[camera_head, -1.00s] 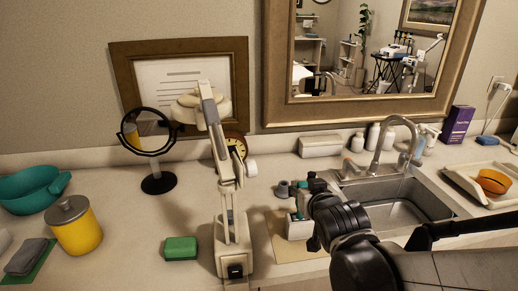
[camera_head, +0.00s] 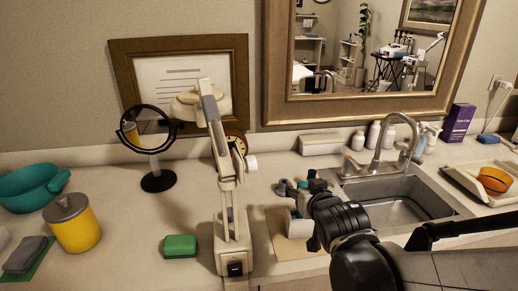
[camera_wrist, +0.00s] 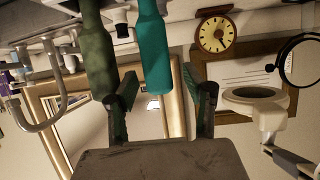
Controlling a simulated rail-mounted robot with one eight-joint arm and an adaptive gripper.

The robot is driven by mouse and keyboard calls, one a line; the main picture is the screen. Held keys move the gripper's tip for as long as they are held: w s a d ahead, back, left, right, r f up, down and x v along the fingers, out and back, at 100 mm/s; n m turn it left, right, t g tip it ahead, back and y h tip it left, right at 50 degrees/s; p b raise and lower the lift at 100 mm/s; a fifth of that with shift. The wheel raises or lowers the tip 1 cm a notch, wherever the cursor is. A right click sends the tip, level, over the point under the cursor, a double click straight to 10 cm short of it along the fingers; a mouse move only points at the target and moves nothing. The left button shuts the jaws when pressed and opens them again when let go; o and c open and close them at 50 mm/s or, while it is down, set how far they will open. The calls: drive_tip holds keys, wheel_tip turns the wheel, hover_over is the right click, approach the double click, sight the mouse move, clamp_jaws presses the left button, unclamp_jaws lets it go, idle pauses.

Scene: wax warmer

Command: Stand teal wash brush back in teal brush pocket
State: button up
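The teal wash brush (camera_wrist: 153,45) shows in the wrist view as a smooth teal handle between the fingers of my gripper (camera_wrist: 159,85). The fingers stand apart, with a visible gap at the handle's right side. A dark green handle (camera_wrist: 96,50) is beside it, close to the left finger. In the head view, my gripper (camera_head: 303,188) is above a small white holder (camera_head: 299,227) on a tan mat. My gripper and wrist partly cover the holder. I cannot make out the teal brush pocket or the brush's lower end.
The lamp stand (camera_head: 232,240) is close left of the mat (camera_head: 281,247). The sink (camera_head: 403,205) and faucet are to the right.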

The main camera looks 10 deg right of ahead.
drive_tip(key=shift+s+r, duration=0.1)
idle(0.4)
drive_tip(key=p+v, duration=0.5)
drive_tip(key=v, duration=0.2)
drive_tip(key=shift+s, duration=0.3)
idle(1.3)
drive_tip(key=shift+s+a+r, duration=0.1)
drive_tip(key=shift+s+r, duration=0.05)
drive_tip(key=shift+r, duration=0.05)
idle(0.3)
drive_tip(key=v, duration=0.7)
idle(0.8)
drive_tip(key=shift+s+r, duration=0.1)
idle(0.8)
drive_tip(key=s+g, duration=0.1)
drive_tip(key=g, duration=0.1)
drive_tip(key=s+f+g+b, duration=0.1)
drive_tip(key=g, duration=0.1)
drive_tip(key=s+f+g, duration=0.1)
drive_tip(key=g, duration=0.1)
drive_tip(key=shift+s+d+g, duration=0.2)
drive_tip(key=shift+d+g, duration=0.1)
